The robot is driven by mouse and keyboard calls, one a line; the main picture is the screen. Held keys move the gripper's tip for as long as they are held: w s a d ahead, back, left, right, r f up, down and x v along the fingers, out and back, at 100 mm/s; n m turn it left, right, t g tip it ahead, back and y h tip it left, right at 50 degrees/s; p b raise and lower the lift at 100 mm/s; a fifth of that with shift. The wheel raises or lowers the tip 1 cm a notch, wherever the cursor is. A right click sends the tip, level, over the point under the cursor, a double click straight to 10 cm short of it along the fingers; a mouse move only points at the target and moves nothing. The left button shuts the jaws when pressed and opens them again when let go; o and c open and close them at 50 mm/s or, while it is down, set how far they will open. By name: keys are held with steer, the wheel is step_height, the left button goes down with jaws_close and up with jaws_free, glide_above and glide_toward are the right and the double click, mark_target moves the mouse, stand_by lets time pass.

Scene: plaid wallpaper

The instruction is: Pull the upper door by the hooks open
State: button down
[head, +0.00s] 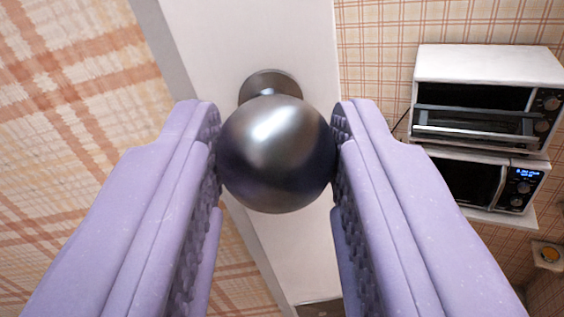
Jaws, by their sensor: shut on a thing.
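A round dark metal knob (276,155) fills the middle of the head view. It stands out from a white door-like panel (245,35) on a round metal base. My gripper (277,125) has lilac ribbed fingers, one on each side of the knob, and is shut on it. The panel runs from the top edge down to the lower middle, with a grey side edge on its left. No hooks show in this view, and I cannot tell whether this panel is the upper door.
A white toaster oven (485,64) sits at the right, above a microwave (522,157) with a lit blue display. Plaid wallpaper (375,35) covers the wall behind the panel. A wall outlet-like plate (548,254) is at the lower right. Plaid surface (60,110) fills the left.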

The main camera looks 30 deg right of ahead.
steer(key=shift+r, duration=0.15)
steer(key=c, duration=0.8)
jaws_free()
steer(key=shift+a, duration=0.1)
steer(key=shift+o, duration=0.2)
steer(key=shift+r, duration=0.35)
step_height(320, 180, up, 3)
steer(key=shift+r+p, duration=0.15)
steer(key=shift+p, duration=0.25)
steer(key=s+d+b, duration=0.2)
steer(key=s+d, duration=0.7)
steer(key=d, duration=0.4)
steer(key=shift+r, duration=0.45)
steer(key=shift+s, duration=0.15)
